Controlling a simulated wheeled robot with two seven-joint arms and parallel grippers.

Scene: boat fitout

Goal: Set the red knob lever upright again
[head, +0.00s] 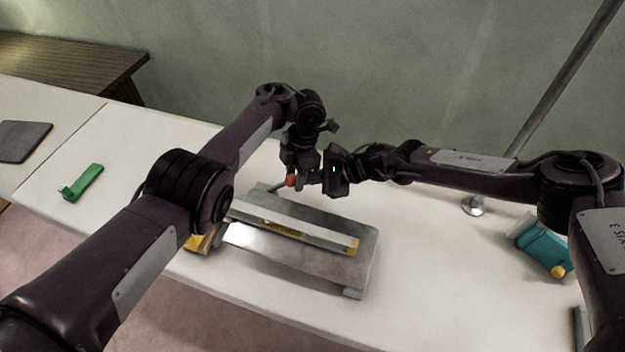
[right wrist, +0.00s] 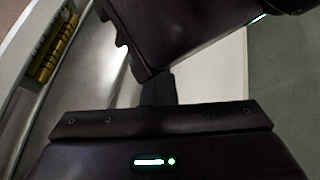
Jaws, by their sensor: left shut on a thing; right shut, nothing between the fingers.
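The red knob (head: 291,181) sits at the end of a thin lever (head: 279,188) at the back edge of a grey metal device (head: 345,270). The lever leans, with the knob up and to the right of its base. My left gripper (head: 297,178) points down at the knob and is shut on it; its fingers are partly hidden. My right gripper (head: 313,177) reaches in from the right, shut and empty, close beside the left gripper. In the right wrist view its dark fingers (right wrist: 158,89) show against my left gripper's dark body; the knob is hidden there.
The device carries a raised bar with a yellow label (head: 283,229). A green object (head: 82,182) and a dark pad (head: 22,141) lie left. The white table (head: 440,290) is clear between.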

